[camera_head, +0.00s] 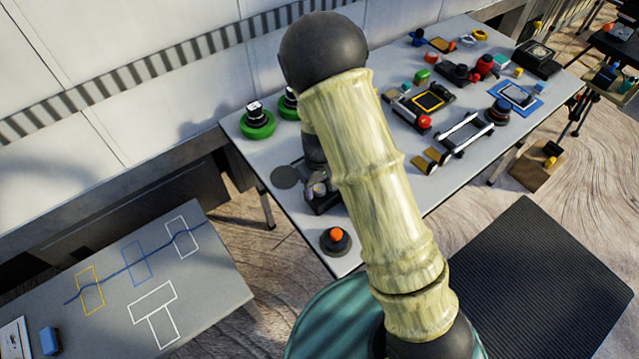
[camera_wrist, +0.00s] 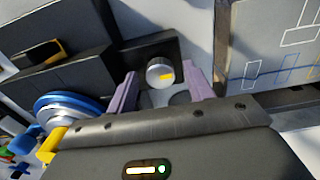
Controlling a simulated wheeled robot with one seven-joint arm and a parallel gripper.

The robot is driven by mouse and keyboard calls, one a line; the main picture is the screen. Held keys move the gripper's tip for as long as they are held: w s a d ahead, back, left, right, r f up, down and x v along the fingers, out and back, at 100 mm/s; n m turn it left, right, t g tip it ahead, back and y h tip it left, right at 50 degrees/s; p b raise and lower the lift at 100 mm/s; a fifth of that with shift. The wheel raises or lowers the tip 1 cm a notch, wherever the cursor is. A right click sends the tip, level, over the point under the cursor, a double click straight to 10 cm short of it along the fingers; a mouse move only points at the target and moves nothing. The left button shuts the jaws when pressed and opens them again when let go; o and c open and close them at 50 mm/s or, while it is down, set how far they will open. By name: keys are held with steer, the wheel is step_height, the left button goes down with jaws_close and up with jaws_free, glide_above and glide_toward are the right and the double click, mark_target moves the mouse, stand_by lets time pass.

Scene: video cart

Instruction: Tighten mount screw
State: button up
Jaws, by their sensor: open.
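A round silver knob (camera_wrist: 160,73) with a yellow mark on its face, which looks like the mount screw, sits on a dark block (camera_wrist: 140,54) in the wrist view. My gripper (camera_wrist: 160,80) is open, its two purple fingers on either side of the knob. A gap shows on each side; I cannot tell how deep the fingers reach around it. In the head view, a small dark mount with a silvery part (camera_head: 318,189) shows on the cart top left of my arm. My gripper cannot be made out there, as my arm covers much of that area.
An orange button on a dark base (camera_head: 336,240) stands near the cart's front edge. Green round bases (camera_head: 257,125) stand at the back left. The right of the cart top (camera_head: 470,180) is crowded. A blue-rimmed disc (camera_wrist: 68,108) lies left of my gripper.

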steer(key=c, duration=1)
steer(key=shift+r+m, duration=0.1)
steer(key=shift+m, duration=0.3)
steer(key=m+p, duration=0.1)
steer(key=m, duration=0.4)
steer(key=shift+p, duration=0.4)
steer(key=m+p, duration=0.1)
steer(key=m, duration=0.4)
steer(key=shift+w+r+m+p, duration=0.1)
steer(key=shift+m+p, duration=0.2)
steer(key=shift+p, duration=0.05)
steer(key=m+p, duration=0.2)
steer(key=m, duration=0.3)
steer(key=m+p, duration=0.2)
steer(key=m, duration=0.3)
steer(key=shift+m, duration=0.3)
